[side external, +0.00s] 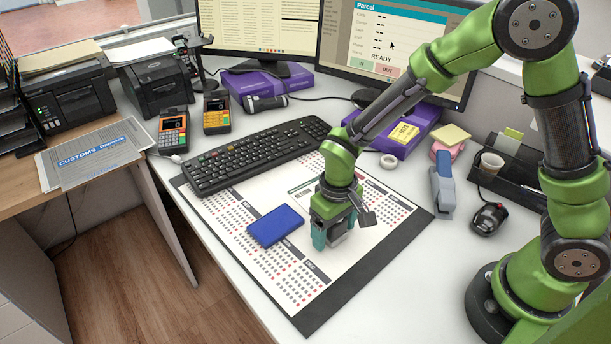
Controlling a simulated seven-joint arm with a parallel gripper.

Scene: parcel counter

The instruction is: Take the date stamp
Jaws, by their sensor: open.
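My gripper (334,238) points down low over the white calendar desk mat (240,228), its teal fingers apart. A small grey block (338,236) shows between and behind the fingers. It may be the date stamp, but the gripper hides most of it and I cannot tell whether the fingers touch it. No other thing in view is clearly a date stamp. A flat blue case (275,226), like an ink pad, lies on the mat just left of my gripper.
A black keyboard (255,155) lies behind the mat. A blue-grey stapler-like object (442,188), a mouse (489,219) and a black organiser (510,170) stand to the right. A tape roll (389,162) lies at the mat's back edge. The mat's front is clear.

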